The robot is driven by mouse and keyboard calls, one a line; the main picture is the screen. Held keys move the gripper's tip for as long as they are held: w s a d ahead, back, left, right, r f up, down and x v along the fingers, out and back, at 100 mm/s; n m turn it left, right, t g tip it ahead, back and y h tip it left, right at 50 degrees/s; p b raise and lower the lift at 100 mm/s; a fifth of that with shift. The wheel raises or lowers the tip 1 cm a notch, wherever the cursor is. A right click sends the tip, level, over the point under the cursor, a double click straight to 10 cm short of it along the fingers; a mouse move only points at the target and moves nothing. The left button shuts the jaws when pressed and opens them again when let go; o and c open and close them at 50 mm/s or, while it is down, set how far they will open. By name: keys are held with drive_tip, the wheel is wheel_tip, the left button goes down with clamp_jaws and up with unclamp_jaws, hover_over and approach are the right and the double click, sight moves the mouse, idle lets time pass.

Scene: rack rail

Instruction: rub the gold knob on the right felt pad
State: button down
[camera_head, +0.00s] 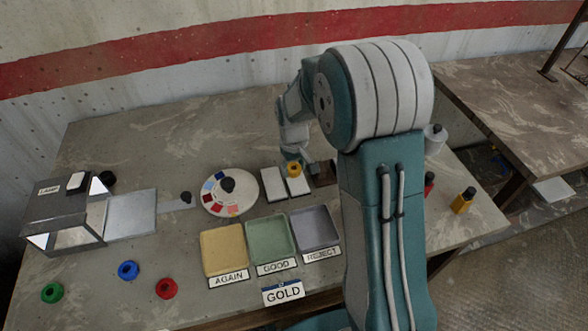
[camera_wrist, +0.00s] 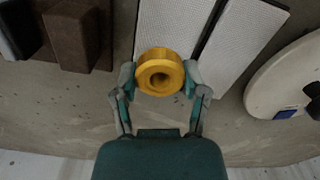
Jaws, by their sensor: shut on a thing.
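The gold knob (camera_head: 294,169) is a yellow ring-like piece with a hole in its middle. My gripper (camera_wrist: 160,78) is shut on the knob (camera_wrist: 160,70), with one finger on each side. Two pale felt pads lie side by side. The knob is over the far end of the right felt pad (camera_head: 299,187), which is the left one in the wrist view (camera_wrist: 176,24). I cannot tell whether the knob touches the pad. The left felt pad (camera_head: 273,184) is bare. My arm hides part of the table to the right.
A round colour dial (camera_head: 243,202) stands left of the pads, a brown block (camera_wrist: 72,36) right of them. AGAIN (camera_head: 224,250), GOOD (camera_head: 270,239) and REJECT (camera_head: 315,229) trays are in front. A lamp box (camera_head: 66,215) and loose green, blue and red knobs are at the left.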

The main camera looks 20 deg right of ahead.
sight(297, 181)
drive_tip(key=shift+w, duration=0.55)
drive_tip(key=shift+s, duration=0.15)
drive_tip(key=shift+s, duration=2.7)
drive_tip(key=shift+w, duration=0.15)
drive_tip(key=shift+w, duration=0.6)
drive_tip(key=shift+w, duration=0.15)
